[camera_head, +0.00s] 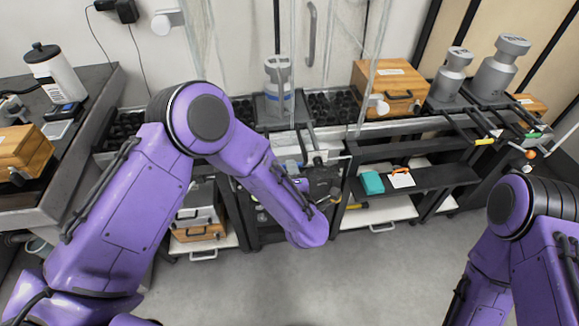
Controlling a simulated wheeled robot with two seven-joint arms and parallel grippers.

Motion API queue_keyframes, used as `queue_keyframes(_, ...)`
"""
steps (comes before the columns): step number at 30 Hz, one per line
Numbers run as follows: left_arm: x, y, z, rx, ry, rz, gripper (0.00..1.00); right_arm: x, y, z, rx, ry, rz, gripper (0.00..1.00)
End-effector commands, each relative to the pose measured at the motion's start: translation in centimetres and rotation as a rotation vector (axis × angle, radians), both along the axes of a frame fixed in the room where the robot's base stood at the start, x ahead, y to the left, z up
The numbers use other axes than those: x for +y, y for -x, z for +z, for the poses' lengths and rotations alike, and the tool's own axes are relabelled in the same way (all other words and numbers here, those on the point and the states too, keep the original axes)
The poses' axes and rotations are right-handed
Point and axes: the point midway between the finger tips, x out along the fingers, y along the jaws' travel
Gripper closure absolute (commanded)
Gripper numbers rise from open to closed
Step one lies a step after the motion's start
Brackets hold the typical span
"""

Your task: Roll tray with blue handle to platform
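A grey metal weight with a blue band (279,92) stands upright on a dark tray (268,108) inside a clear glass enclosure at the back centre. Two thin dark rods (306,141) run forward from near this tray towards my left gripper (322,178). I see no blue handle; the gripper may cover it. The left gripper is dark, in front of the bench edge below the enclosure; its fingers blend with the rods and cannot be read. My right arm shows at the lower right, its gripper out of frame. I cannot tell which surface is the platform.
At the right, large grey weights (501,71) stand on trays with yellow (484,141) and green-ended rods. A wooden box (388,88) is on the bench. A teal box (372,183) lies on the lower shelf. A side table (75,150) stands left. The front floor (370,275) is clear.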

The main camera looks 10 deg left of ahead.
Motion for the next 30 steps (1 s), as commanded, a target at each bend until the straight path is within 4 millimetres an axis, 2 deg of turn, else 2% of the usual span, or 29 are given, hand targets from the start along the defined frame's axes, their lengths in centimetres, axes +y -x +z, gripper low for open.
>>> queue_keyframes(6, -2.0, 4.5, 1.0, 0.0, -0.002, -0.002, 0.64, 0.0, 0.0, -0.4, 0.0, 0.0, 0.0, 0.06)
queue_keyframes(10, -2.6, 6.0, 1.3, -0.001, -0.001, 0.0, 0.64, 0.0, 0.0, -0.5, 0.0, 0.0, 0.0, 0.06)
queue_keyframes(27, -2.7, 6.4, 1.4, 0.002, -0.004, 0.001, 0.64, 0.0, 0.0, -0.5, 0.0, 0.0, 0.0, 0.06)
queue_keyframes(30, -3.9, 6.3, 0.7, 0.075, -0.088, -0.097, 0.64, 0.0, 0.0, -0.5, 0.0, 0.0, 0.0, 0.06)
